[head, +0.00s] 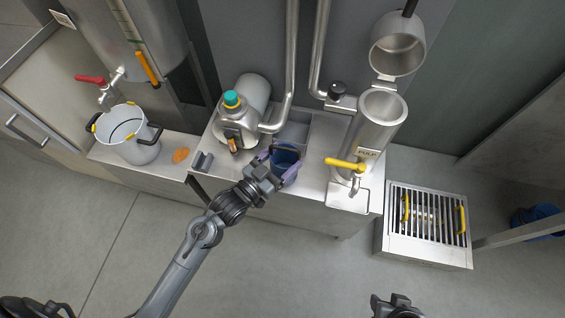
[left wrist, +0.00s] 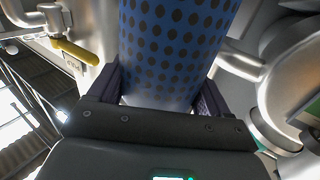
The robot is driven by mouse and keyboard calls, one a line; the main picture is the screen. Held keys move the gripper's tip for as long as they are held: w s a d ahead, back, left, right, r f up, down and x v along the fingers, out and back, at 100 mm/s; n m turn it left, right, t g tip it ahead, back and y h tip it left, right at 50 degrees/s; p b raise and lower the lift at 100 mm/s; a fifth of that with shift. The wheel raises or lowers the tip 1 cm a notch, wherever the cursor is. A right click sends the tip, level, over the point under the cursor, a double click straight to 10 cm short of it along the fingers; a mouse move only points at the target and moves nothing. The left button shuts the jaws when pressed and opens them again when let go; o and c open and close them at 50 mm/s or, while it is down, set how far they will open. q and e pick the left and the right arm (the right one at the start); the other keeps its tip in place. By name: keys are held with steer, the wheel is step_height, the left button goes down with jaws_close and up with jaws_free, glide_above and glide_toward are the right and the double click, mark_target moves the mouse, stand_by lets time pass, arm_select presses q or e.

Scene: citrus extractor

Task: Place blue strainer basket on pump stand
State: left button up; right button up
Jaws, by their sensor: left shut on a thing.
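The blue strainer basket (head: 287,153) is between the fingers of my left gripper (head: 285,165), over the front part of the metal pump stand (head: 228,177). In the left wrist view the basket's perforated blue wall (left wrist: 175,45) fills the middle, with the two purple-grey fingers of the left gripper (left wrist: 160,92) on either side of it. I cannot tell whether the basket's bottom touches the stand. The pump (head: 240,117) with a teal cap is just left of the basket. My right gripper (head: 396,306) shows only in part at the bottom edge; its fingers are unclear.
A steel pulp cylinder (head: 376,122) with a yellow handle (head: 345,163) stands right of the basket, its lid raised. Upright pipes (head: 291,60) rise behind. A white pot (head: 126,134) is at left. A slatted grate box (head: 430,240) and a blue bucket (head: 537,217) are at right.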

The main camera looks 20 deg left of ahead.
arm_select(q)
steer(key=shift+f, duration=0.6)
arm_select(e)
steer(key=shift+d+f, duration=0.1)
steer(key=shift+f, duration=0.25)
arm_select(q)
steer(key=o, duration=1)
steer(key=shift+f, duration=0.1)
steer(key=shift+o, duration=0.2)
